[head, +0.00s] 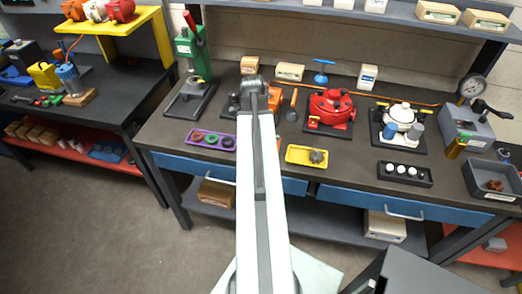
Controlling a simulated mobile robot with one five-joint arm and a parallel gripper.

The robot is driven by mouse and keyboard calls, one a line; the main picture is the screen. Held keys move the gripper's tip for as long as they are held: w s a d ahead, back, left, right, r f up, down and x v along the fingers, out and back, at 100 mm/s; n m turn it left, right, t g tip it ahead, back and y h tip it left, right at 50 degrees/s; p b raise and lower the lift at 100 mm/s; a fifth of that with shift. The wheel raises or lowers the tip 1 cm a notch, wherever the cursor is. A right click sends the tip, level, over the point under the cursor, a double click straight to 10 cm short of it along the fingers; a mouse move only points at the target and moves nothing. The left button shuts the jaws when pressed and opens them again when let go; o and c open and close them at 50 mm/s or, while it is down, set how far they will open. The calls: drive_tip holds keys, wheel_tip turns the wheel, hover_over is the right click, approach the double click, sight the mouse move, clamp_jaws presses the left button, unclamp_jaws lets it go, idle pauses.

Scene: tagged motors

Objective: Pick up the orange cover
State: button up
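An orange part (274,99), possibly the orange cover, shows just right of my arm on the workbench, beside a dark base. My arm hides part of it, so I cannot tell its full shape. Another orange motor-like body (74,9) sits on the yellow shelf at the upper left. My white arm reaches up the middle of the head view and ends in a grey joint over the bench. My gripper's fingers cannot be made out; they are hidden behind the arm or joint.
A red motor (331,109) and a white one (400,118) stand on dark bases to the right. A green press (189,62) stands left. A purple tray (212,140), yellow tray (296,156) and black tray (386,173) line the bench front.

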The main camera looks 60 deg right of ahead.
drive_tip(key=shift+f, duration=0.3)
clamp_jaws()
idle(1.2)
